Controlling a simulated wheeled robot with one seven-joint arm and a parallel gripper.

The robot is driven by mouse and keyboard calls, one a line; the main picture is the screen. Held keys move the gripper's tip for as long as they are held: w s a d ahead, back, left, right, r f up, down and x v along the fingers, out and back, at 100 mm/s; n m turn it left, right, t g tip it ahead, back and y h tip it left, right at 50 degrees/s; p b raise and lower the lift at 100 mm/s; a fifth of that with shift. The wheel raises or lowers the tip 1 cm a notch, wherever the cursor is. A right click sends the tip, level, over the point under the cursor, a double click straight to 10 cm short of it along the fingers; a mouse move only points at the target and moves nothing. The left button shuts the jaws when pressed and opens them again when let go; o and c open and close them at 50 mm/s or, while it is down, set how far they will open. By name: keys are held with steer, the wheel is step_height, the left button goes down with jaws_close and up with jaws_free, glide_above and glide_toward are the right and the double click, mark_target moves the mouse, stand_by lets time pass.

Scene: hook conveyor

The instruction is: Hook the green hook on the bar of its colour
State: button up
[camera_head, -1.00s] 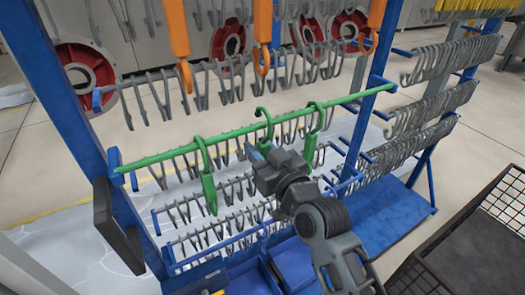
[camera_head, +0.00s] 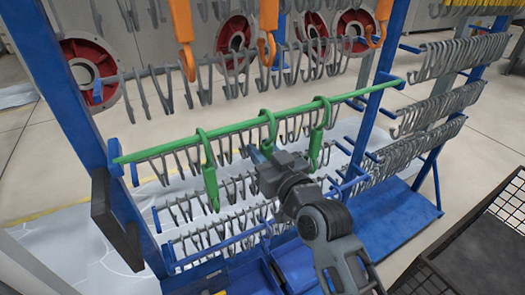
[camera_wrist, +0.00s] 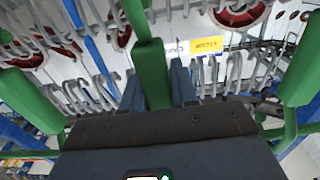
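A green bar (camera_head: 235,128) runs across the rack between blue posts. Three green hooks are at it: a left one (camera_head: 211,185), a middle one (camera_head: 273,127) and a right one (camera_head: 316,143). The middle hook's curved top appears to loop over the bar; its lower body is hidden behind my gripper (camera_head: 262,153). In the wrist view, my gripper (camera_wrist: 156,88) has its two fingers on either side of the middle hook's green body (camera_wrist: 152,72) and looks closed on it. The other two green hooks (camera_wrist: 32,100) (camera_wrist: 300,72) flank it.
Orange hooks (camera_head: 267,35) hang above the green bar. Rows of grey hooks (camera_head: 190,92) fill rails behind, below and at the right (camera_head: 425,105). A blue post (camera_head: 75,95) stands left, a black mesh crate (camera_head: 490,235) lower right.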

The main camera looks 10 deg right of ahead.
steer(key=o, duration=0.5)
steer(key=shift+o, duration=0.2)
steer(key=shift+s, duration=0.1)
steer(key=s+d+f+m+h+b, duration=0.1)
steer(key=s+d+f, duration=0.2)
steer(key=s, duration=0.6)
steer(key=s+d+f+m+h, duration=0.1)
steer(key=s+d+f+h, duration=0.15)
steer(key=s, duration=0.55)
steer(key=s+d+f+m+b, duration=0.1)
steer(key=s+d+f, duration=0.25)
steer(key=s, duration=0.55)
steer(key=s+d+r+g+h, duration=0.1)
steer(key=s+d+r, duration=0.1)
steer(key=s, duration=0.9)
steer(key=s+d+r+g+h, duration=0.1)
steer(key=s+r, duration=0.1)
steer(key=s, duration=0.8)
steer(key=shift+s+d+r+m, duration=0.25)
steer(key=shift+s+d+m, duration=0.05)
steer(key=shift+s+d, duration=0.05)
